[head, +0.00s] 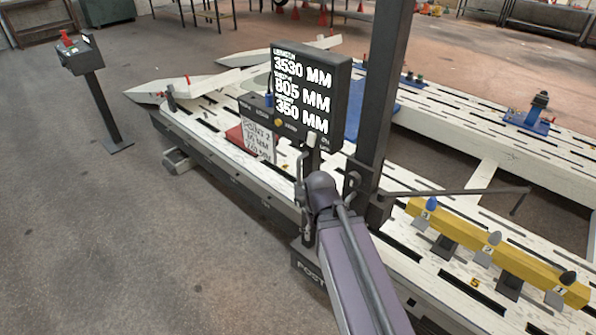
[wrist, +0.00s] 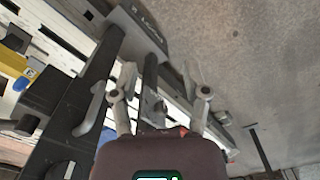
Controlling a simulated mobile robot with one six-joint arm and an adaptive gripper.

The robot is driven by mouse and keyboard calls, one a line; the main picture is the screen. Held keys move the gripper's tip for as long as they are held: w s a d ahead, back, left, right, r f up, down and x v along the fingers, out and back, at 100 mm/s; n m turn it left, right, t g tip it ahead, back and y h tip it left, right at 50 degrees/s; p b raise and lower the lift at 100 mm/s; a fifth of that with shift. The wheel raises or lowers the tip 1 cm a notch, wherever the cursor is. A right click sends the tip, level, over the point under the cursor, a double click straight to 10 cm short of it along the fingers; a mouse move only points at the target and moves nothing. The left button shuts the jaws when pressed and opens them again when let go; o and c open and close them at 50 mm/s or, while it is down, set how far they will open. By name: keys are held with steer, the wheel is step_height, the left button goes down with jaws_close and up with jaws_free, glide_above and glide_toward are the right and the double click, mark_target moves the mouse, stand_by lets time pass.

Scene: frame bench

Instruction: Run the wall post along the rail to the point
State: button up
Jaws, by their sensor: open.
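The wall post (head: 382,90) is a dark upright column at the bench's near side. Its foot plate (head: 309,272) reads "POST". A display (head: 305,92) beside it reads 3530 MM, 805 MM and 350 MM. A white card (head: 258,140) reading "POINT 2" stands on the bench, left of the post; its smaller lines are hard to read. My gripper (wrist: 158,80) is open, its two fingers on either side of a dark bar (wrist: 150,75) in the wrist view. I cannot tell whether they touch it. My wrist hides most of the gripper in the head view.
The white slotted bench (head: 440,275) runs from far left to near right. A yellow beam (head: 500,253) with numbered knobs and a thin arm lie right of the post. A pedestal box (head: 80,55) stands at far left. The floor (head: 90,230) left of the bench is clear.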

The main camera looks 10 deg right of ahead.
steer(key=w+f+m+t+h+b, duration=0.1)
steer(key=w+f+m+h+b, duration=0.2)
steer(key=w+m+h+b, duration=0.25)
steer(key=w+f+m+t+h+b, duration=0.1)
steer(key=w+f+m+h+b, duration=0.1)
steer(key=w+h+b, duration=0.35)
steer(key=w+a+r+m+t+h+b, duration=0.4)
steer(key=w+a+b, duration=0.4)
steer(key=w+a, duration=0.4)
steer(key=shift+w+m+t+h, duration=0.15)
steer(key=shift+m+t+h, duration=0.55)
steer(key=shift+m, duration=0.15)
steer(key=shift+d, duration=0.15)
glide_above(299, 183)
steer(key=shift+w, duration=0.4)
